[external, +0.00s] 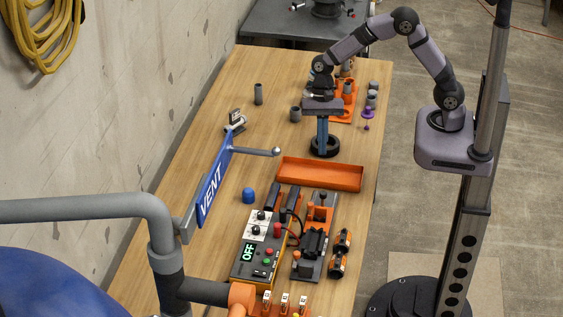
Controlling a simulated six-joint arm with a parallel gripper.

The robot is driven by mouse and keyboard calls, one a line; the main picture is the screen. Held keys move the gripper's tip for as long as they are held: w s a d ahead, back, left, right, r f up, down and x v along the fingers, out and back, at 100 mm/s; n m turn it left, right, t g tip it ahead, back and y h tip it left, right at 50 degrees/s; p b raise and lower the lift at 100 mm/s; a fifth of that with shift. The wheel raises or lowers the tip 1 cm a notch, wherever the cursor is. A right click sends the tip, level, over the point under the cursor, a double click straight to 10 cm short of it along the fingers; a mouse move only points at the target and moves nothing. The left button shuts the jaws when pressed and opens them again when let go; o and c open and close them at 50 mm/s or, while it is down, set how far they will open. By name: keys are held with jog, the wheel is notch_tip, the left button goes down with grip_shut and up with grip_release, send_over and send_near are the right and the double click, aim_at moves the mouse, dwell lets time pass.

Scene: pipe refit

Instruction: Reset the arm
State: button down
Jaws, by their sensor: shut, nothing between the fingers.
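My gripper (322,146) hangs from the arm over the far middle of the wooden table, pointing down. Its blue-grey fingers are shut with nothing between them. The fingertips show in front of or over a black ring (325,152) on the table; I cannot tell if they touch it. The arm reaches in from a grey base on a post at the right of the table.
An orange tray (320,175) lies nearer than the gripper. Behind it stand grey cylinders and an orange rack (348,88). A blue VENT sign (213,185) with a lever sticks out at left. A control box (258,255) showing OFF is at the front.

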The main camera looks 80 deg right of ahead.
jog(key=shift+d+r, duration=0.15)
jog(key=shift+r, duration=0.3)
dwell(0.3)
jog(key=s+d+f+n+h, duration=0.3)
jog(key=s+d+f+n, duration=0.4)
jog(key=n, duration=0.6)
jog(key=s+d+r+n, duration=0.1)
jog(key=s+d+r, duration=0.1)
jog(key=s, duration=0.3)
jog(key=s+d+r+n+t+h, duration=0.1)
jog(key=s+d+r, duration=0.2)
jog(key=s+r, duration=0.2)
jog(key=shift+d, duration=0.3)
